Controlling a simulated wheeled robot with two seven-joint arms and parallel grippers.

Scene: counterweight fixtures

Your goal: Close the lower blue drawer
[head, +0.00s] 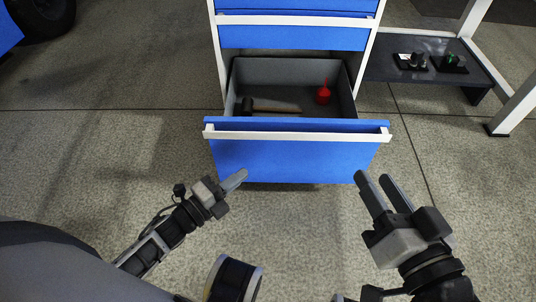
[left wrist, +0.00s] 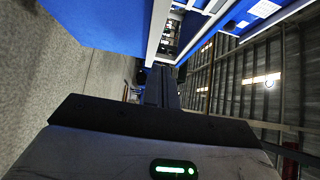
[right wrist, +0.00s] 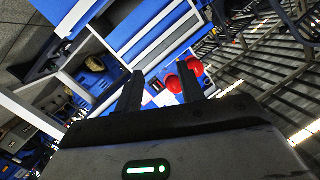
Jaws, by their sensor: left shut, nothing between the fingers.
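The lower blue drawer (head: 292,160) is pulled far out of the cabinet in the head view. Its white handle strip (head: 297,135) runs along the top of the front. The grey inside is open to view. My left gripper (head: 243,175) is shut and empty, in front of the drawer's left part; I cannot tell whether it touches the front. It also shows shut in the left wrist view (left wrist: 162,87). My right gripper (head: 374,177) is open and empty near the drawer's right front corner. Its two parted fingers show in the right wrist view (right wrist: 161,82).
A hammer-like tool (head: 272,105) and a red bottle (head: 323,94) lie or stand inside the drawer. The blue drawer above (head: 290,37) is shut. A dark low shelf (head: 420,72) with small parts stands at the right. The floor in front of the drawer is clear.

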